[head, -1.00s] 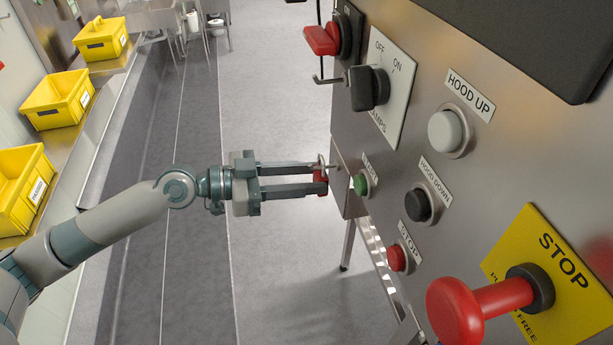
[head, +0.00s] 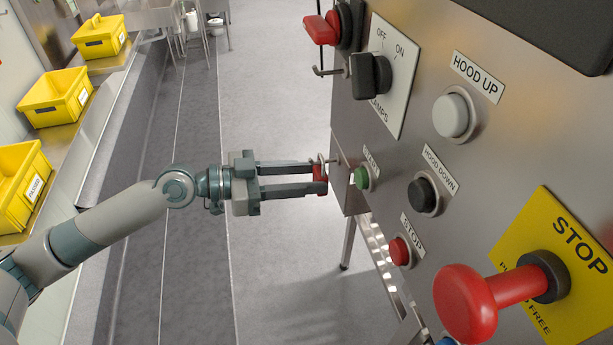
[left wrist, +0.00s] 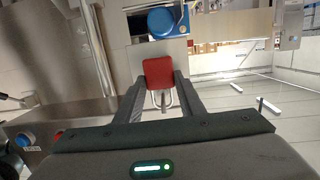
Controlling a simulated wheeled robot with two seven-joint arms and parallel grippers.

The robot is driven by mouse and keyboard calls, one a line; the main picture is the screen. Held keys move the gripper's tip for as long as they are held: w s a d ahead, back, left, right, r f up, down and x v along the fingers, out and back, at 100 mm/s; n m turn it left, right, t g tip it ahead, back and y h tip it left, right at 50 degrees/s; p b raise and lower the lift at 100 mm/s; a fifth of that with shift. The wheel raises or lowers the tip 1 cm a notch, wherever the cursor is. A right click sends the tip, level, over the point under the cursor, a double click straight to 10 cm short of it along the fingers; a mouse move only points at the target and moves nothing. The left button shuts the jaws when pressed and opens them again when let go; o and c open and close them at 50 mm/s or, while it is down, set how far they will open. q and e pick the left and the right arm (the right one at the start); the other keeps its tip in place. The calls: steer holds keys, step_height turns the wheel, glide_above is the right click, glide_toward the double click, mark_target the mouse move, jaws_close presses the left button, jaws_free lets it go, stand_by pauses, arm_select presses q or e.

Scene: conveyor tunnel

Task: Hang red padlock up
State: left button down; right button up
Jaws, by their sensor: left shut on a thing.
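My left gripper (head: 319,177) reaches in from the left and is shut on the red padlock (head: 321,183). The fingers hide part of its body. Its metal shackle (head: 321,160) shows above the fingers, close to a thin metal peg (head: 336,161) by the panel's left edge; I cannot tell whether the shackle is around the peg or apart from it. In the left wrist view the red body (left wrist: 158,71) sits between both fingertips, with the shackle (left wrist: 162,99) below it. A bent wire hook (head: 328,72) sticks out left of the lamps switch. My right gripper is not in view.
The steel panel (head: 400,150) fills the right side. A red switch handle (head: 320,29), a black lamps knob (head: 369,75), several push buttons and a protruding red stop knob (head: 465,304) stand out from it. Yellow bins (head: 57,96) line the left. Open floor lies between.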

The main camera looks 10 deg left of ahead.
arm_select(q)
steer(key=shift+f, duration=0.15)
steer(key=c, duration=1.1)
jaws_free()
steer(key=shift+a, duration=0.1)
